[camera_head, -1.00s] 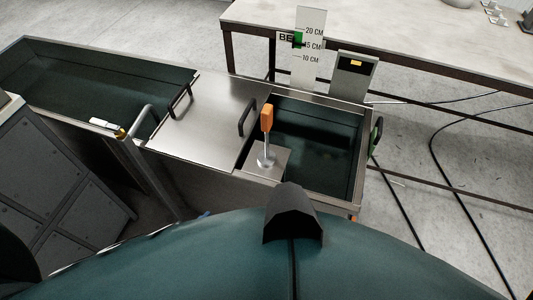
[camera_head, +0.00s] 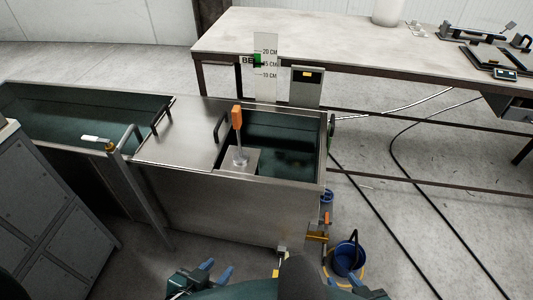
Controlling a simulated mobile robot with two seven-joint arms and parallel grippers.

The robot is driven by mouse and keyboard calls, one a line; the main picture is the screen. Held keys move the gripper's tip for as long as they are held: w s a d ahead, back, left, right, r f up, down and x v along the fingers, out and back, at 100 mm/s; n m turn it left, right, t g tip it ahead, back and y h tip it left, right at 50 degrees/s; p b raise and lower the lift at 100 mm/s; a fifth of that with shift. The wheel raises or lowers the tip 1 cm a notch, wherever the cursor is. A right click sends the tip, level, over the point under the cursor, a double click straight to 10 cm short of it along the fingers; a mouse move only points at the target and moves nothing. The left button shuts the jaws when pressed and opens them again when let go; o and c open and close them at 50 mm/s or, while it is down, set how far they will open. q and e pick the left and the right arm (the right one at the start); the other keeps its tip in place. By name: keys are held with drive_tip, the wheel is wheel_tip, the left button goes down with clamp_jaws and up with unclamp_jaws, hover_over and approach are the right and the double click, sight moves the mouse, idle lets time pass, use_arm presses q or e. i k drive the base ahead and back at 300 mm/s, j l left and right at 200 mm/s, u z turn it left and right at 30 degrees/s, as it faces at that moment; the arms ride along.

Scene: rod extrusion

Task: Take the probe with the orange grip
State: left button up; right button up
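The probe with the orange grip (camera_head: 237,118) stands upright at the near left corner of the open tank section. Its metal shaft runs down to a round foot on a small metal plate (camera_head: 239,166). My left gripper (camera_head: 216,269) is at the bottom of the view, well below and in front of the tank. Its two blue fingers are apart with nothing between them. My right gripper is at the bottom edge, right of centre, mostly cut off by the frame and my own body. Neither gripper touches the probe.
The metal tank (camera_head: 240,205) has a lid (camera_head: 180,135) with handles left of the probe. A scale board (camera_head: 266,65) and grey box (camera_head: 305,86) stand behind it. A blue bucket (camera_head: 347,258) is on the floor at right. A long table (camera_head: 340,45) is behind; cables cross the floor.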

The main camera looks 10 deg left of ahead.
sight(240, 158)
drive_tip(key=j+z, duration=0.1)
drive_tip(key=z, duration=1.55)
drive_tip(key=j+z, duration=0.1)
drive_tip(key=j, duration=0.4)
drive_tip(key=k+j, duration=0.1)
drive_tip(key=j, duration=0.45)
drive_tip(key=z, duration=0.05)
